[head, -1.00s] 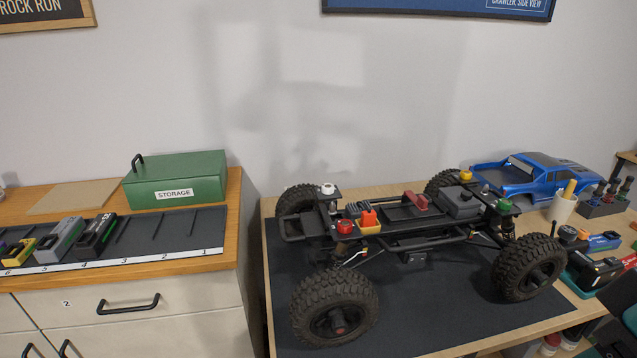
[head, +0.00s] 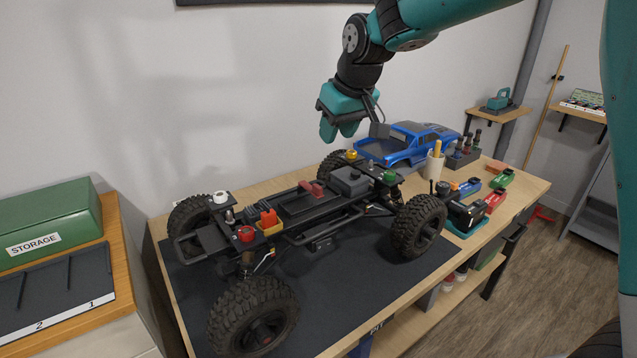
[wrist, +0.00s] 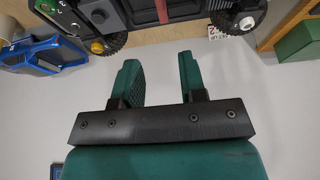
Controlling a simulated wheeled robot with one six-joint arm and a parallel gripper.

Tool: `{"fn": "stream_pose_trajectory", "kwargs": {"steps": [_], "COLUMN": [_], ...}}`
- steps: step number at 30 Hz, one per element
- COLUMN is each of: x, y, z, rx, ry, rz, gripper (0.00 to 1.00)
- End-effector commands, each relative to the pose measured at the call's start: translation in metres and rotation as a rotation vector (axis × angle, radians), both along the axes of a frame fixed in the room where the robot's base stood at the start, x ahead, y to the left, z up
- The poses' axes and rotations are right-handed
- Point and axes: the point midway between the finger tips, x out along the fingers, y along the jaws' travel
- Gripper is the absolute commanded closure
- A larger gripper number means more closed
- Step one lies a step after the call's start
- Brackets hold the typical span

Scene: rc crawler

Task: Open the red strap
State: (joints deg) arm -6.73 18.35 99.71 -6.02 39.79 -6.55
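The red strap (head: 312,189) is a small red piece lying across the dark battery tray in the middle of the crawler chassis (head: 340,219) in the head view. The chassis stands on its wheels on the dark mat. My gripper (head: 338,130) is above and behind the chassis, near the wall, with its green fingers pointing down and apart from the strap. In the wrist view my gripper (wrist: 160,75) has its two fingers apart with nothing between them.
A blue truck body (head: 408,143) and a white cup (head: 433,166) stand at the back right of the bench. Battery packs and a charger (head: 462,214) lie on the right side. A green storage box (head: 45,222) sits on the left cabinet. The mat's front (head: 350,290) is clear.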

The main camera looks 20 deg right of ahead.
Motion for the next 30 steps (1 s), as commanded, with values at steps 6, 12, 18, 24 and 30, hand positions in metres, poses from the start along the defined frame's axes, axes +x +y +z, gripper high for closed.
{"fn": "stream_pose_trajectory", "kwargs": {"steps": [6,12,18,24,30], "x": [0.013,0.029,0.045,0.056,0.061], "y": [0.003,0.008,0.014,0.017,0.019], "z": [-0.033,-0.076,-0.116,-0.144,-0.155], "rx": [-0.001,-0.001,-0.001,0.000,0.000], "ry": [0.005,0.006,0.004,0.001,-0.002], "rz": [-0.002,-0.002,-0.001,-0.002,-0.002], "gripper": [0.62,0.62,0.62,0.62,0.62]}}
